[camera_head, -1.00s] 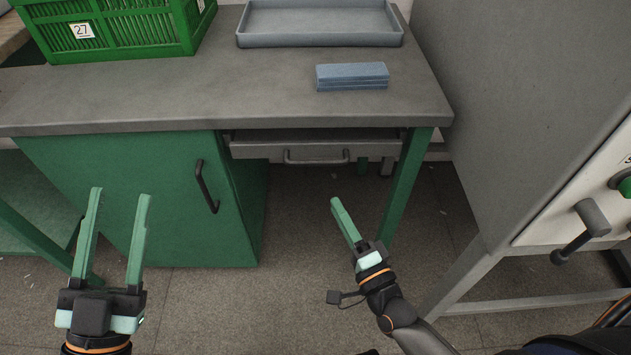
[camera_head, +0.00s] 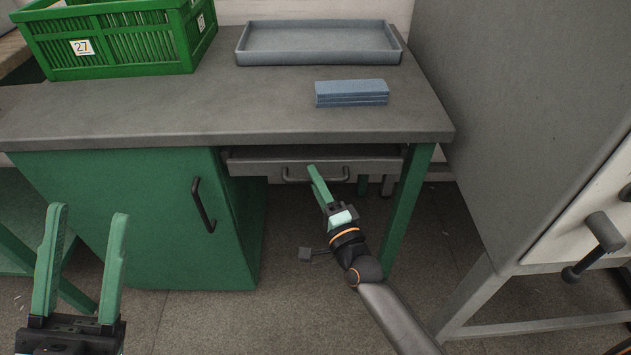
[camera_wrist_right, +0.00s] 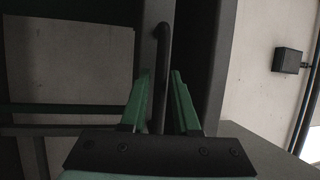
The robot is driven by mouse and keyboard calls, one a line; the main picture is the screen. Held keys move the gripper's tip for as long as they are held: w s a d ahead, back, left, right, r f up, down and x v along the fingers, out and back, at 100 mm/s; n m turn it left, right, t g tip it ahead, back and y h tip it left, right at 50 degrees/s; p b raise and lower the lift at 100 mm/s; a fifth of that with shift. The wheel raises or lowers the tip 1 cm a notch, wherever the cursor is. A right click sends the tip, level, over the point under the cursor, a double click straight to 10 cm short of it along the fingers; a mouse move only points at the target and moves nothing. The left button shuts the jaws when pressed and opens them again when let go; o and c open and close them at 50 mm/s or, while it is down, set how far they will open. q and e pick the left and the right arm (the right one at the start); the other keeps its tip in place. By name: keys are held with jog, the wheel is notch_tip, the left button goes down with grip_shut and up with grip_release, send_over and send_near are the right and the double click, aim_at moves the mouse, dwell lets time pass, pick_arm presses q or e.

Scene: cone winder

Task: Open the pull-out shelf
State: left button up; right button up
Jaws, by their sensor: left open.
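The grey pull-out shelf (camera_head: 240,166) sits under the worktop, right of the green cabinet. Its dark bar handle (camera_head: 340,178) is on its front and is partly covered by my right gripper (camera_head: 314,172). In the right wrist view the handle (camera_wrist_right: 162,50) runs between the two green fingers of the right gripper (camera_wrist_right: 160,74), with a gap on each side, so the gripper is open around it. My left gripper (camera_head: 88,212) is open and empty, in front of the cabinet at the lower left.
The green cabinet door (camera_head: 130,215) has its own dark handle (camera_head: 203,205). A table leg (camera_head: 405,210) and a grey machine (camera_head: 520,110) stand to the right.

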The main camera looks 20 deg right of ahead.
jog(key=shift+w, duration=0.1)
jog(key=shift+c, duration=0.4)
grip_shut()
dwell(1.0)
